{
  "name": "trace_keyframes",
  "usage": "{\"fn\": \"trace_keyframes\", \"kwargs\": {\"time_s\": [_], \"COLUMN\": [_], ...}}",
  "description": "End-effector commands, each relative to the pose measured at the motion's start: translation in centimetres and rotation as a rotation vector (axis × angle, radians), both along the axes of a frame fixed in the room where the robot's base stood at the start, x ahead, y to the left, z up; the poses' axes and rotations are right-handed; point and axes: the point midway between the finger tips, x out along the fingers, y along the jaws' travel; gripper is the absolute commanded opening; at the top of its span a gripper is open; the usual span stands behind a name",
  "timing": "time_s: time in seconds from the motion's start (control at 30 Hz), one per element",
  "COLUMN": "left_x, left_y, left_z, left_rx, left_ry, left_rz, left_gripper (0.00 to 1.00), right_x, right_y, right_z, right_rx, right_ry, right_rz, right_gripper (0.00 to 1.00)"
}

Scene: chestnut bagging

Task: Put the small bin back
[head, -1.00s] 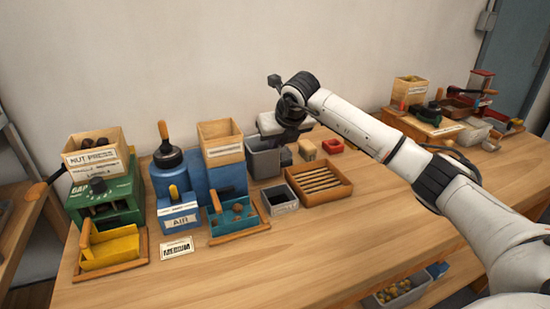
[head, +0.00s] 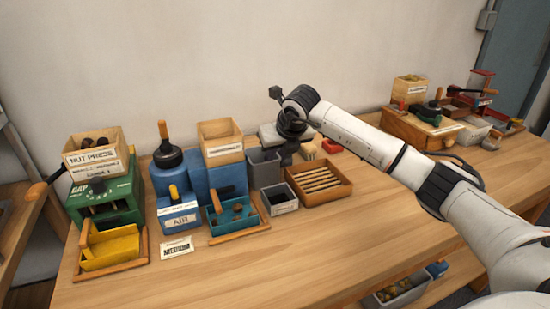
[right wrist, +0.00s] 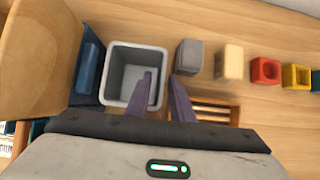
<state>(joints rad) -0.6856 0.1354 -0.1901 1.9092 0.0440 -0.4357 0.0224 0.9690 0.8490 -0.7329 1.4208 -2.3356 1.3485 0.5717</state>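The small grey bin (head: 264,170) stands upright at the back of the bench, right of the blue machine. In the right wrist view the bin (right wrist: 115,100) is seen from above and looks empty inside. My right gripper (right wrist: 162,78) straddles the bin's right wall, with one finger inside and the other outside. A gap shows between the fingers, wider than the wall, so the gripper looks open. In the head view the hand mostly hides the fingertips. My left gripper is not in view.
Beside the bin are a small dark-filled grey box (head: 278,207) and a wooden tray of sticks (head: 335,195). Grey (right wrist: 190,57), cream (right wrist: 230,62), red (right wrist: 265,70) and yellow (right wrist: 296,76) blocks line up to the right.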

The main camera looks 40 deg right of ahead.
Motion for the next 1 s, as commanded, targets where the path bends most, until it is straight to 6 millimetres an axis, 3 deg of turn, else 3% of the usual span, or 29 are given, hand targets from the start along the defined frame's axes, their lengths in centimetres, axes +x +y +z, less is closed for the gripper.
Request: {"fn": "trace_keyframes", "kwargs": {"time_s": [0.3, 0.5, 1.0], "left_x": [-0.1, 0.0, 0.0], "left_y": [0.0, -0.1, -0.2], "left_z": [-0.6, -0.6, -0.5], "left_rx": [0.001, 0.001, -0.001], "left_ry": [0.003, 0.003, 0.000], "left_rz": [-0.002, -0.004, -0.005], "left_gripper": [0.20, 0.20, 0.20], "right_x": [-3.5, -5.2, -5.8], "right_y": [0.8, 1.2, 1.4], "right_z": [5.7, 8.2, 9.0], "right_rx": [-0.002, -0.002, -0.001], "right_ry": [-0.006, -0.003, 0.000], "right_rz": [0.001, 0.000, -0.001], "right_gripper": [0.21, 0.21, 0.21]}}
